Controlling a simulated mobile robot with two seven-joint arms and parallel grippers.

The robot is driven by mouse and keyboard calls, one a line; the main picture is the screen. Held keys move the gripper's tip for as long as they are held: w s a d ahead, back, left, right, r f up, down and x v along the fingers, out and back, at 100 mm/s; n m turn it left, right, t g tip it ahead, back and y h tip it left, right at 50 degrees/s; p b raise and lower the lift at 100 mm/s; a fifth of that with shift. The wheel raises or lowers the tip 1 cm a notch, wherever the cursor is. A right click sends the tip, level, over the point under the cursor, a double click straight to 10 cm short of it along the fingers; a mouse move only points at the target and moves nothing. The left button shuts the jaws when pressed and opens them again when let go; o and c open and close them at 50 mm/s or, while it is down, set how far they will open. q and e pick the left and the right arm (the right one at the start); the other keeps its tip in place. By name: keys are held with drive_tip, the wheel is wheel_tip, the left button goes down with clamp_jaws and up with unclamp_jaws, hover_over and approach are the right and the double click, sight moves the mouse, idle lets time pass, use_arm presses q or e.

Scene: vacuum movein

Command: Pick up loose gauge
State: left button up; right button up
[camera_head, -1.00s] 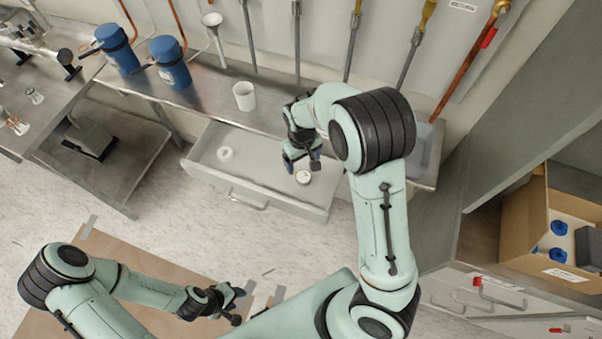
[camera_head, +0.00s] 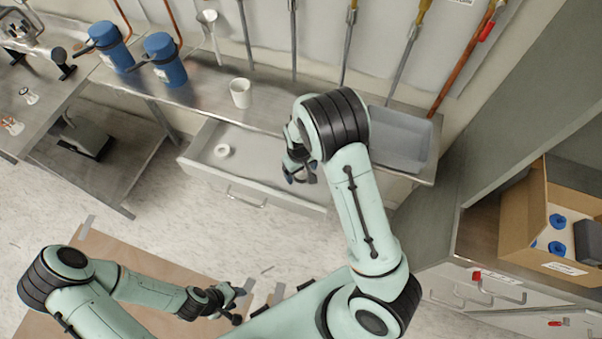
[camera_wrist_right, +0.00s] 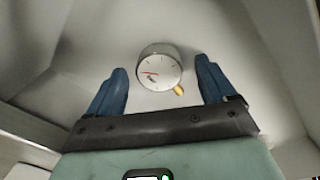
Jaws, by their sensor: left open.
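The loose gauge (camera_wrist_right: 160,68) is a round white dial with a red needle, a grey rim and a brass stem. In the right wrist view it lies on the drawer floor, between and just beyond my right gripper's blue fingertips (camera_wrist_right: 162,78). The fingers are apart and there is a gap on both sides of it. In the head view my right gripper (camera_head: 300,178) is over the right part of the open drawer (camera_head: 255,193), and the gauge is hidden there. My left gripper (camera_head: 232,303) is open and empty, low over the floor at the front.
A white ring (camera_head: 221,151) lies in the drawer's left part. A white cup (camera_head: 241,93) and a grey tray (camera_head: 397,138) stand on the bench above. Blue cylinders (camera_head: 166,62) stand at the back left. A cardboard box (camera_head: 540,215) is on the right.

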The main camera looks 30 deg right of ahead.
drive_tip(key=c, duration=1.1)
drive_tip(key=shift+r, duration=0.1)
drive_tip(key=shift+c, duration=0.2)
